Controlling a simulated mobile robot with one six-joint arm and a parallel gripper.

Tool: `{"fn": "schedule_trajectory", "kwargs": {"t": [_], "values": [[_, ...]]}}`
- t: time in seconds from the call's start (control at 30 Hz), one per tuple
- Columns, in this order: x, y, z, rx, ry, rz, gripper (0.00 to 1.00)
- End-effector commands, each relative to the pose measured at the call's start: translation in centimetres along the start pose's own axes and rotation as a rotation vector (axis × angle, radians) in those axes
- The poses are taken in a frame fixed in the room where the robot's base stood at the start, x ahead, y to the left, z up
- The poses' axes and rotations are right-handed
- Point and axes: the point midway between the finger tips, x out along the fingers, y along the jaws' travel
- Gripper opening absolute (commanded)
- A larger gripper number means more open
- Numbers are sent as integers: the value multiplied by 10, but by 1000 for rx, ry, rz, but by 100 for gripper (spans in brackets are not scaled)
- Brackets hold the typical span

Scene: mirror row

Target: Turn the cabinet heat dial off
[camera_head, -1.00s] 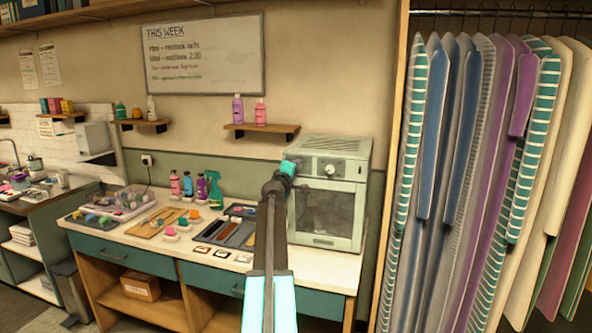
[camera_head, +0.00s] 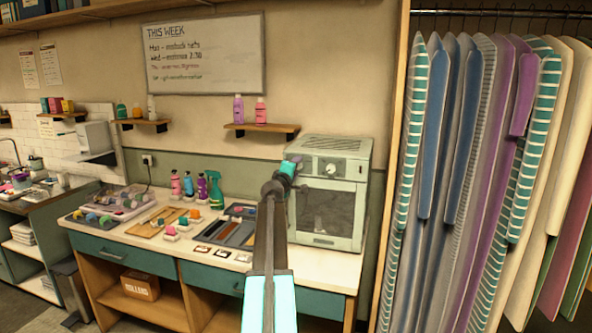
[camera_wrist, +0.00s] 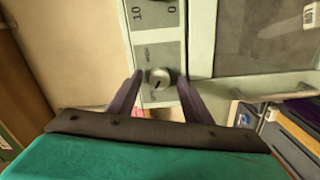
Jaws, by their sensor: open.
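The pale green cabinet (camera_head: 352,205) stands at the right end of the counter. In the wrist view, a round silver dial (camera_wrist: 158,78) with a dark mark on its lower part sits on the grey control panel (camera_wrist: 172,50). Small lettering beside it looks like HIGH, but is blurred. My gripper (camera_wrist: 158,75) is open, with one dark finger on each side of this dial; contact is not clear. In the head view, my gripper (camera_head: 297,162) is at the panel's left end and hides this dial. Another dial (camera_head: 331,169) shows farther right on the panel.
The cabinet door (camera_head: 328,213) is shut, its handle (camera_wrist: 270,97) close right of my gripper in the wrist view. Bottles (camera_head: 188,184), a green spray bottle (camera_head: 215,188) and trays (camera_head: 228,232) stand on the counter to the left. Hanging garments (camera_head: 470,180) are at the right.

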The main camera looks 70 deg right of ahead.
Motion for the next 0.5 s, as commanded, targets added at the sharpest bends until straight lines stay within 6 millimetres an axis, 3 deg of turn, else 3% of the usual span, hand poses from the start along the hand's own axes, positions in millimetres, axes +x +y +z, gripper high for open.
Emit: {"fn": "schedule_trajectory", "kwargs": {"t": [0.5], "values": [[-49,-1,1,1,1,1,45]]}}
